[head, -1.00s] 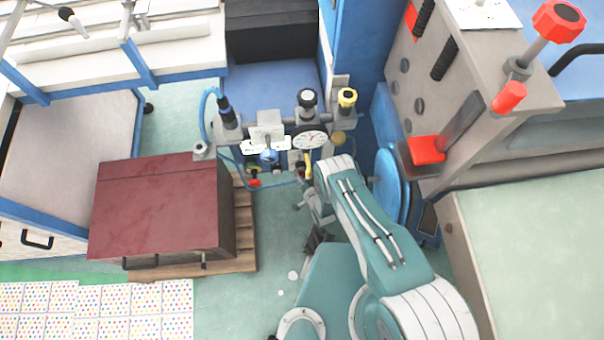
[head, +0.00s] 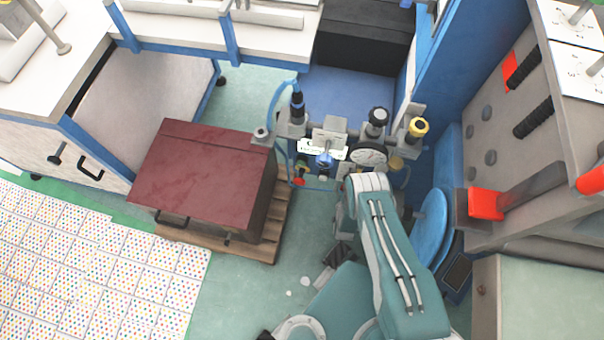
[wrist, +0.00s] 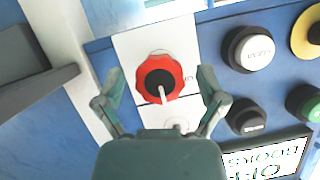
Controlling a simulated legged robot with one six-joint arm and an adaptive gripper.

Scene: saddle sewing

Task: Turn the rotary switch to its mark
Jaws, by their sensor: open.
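The rotary switch (wrist: 158,76) shows in the wrist view as a red scalloped knob with a black centre and a pale pointer. The pointer aims down and slightly right in the picture. The knob sits on a white plate (wrist: 130,48) on a blue panel. My gripper (wrist: 161,74) is open, one finger to the left of the knob and one to the right. Gaps show between the fingers and the knob. The gripper body covers the area below. I cannot make out the switch's mark. In the head view my arm hides the gripper, and I cannot pick out the switch.
White, black, yellow and green buttons sit right of the switch, above a lettered display (wrist: 265,158). In the head view, a gauge fixture (head: 368,156) stands beyond my arm.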

